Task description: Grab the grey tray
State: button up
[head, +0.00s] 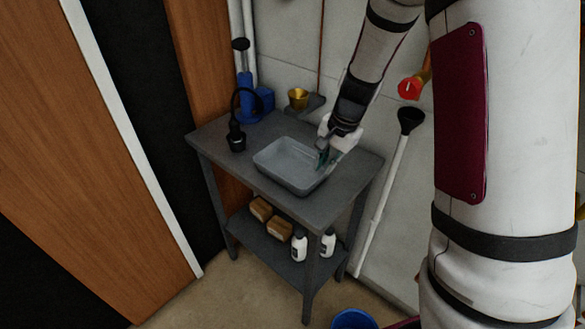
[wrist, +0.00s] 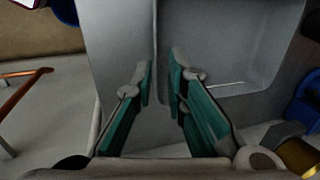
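The grey tray (head: 268,162), a shallow open rectangular bin, lies flat on a dark grey table (head: 217,139). In the wrist view part of the tray (wrist: 232,45) fills the upper right. My gripper (head: 322,158) is at the tray's right side, pointing down. In the wrist view my gripper (wrist: 159,72) has two teal-padded fingers with a narrow gap between their tips, close to the tray's edge. Whether either pad touches the tray cannot be seen.
A black lamp-like object (head: 236,138) stands left of the tray. Blue containers (head: 246,100) and a gold cup (head: 298,98) are behind. The lower shelf holds brown blocks (head: 279,228) and white bottles (head: 299,247). A white pole (head: 383,205) leans to the right; a blue bucket (head: 354,320) is in front.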

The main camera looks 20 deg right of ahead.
aim_at(320, 181)
jog(key=shift+s+x, duration=0.15)
jog(key=shift+x, duration=1.4)
jog(key=shift+s+x, duration=0.2)
jog(key=shift+x, duration=1.4)
grip_shut()
jog(key=shift+r, duration=0.15)
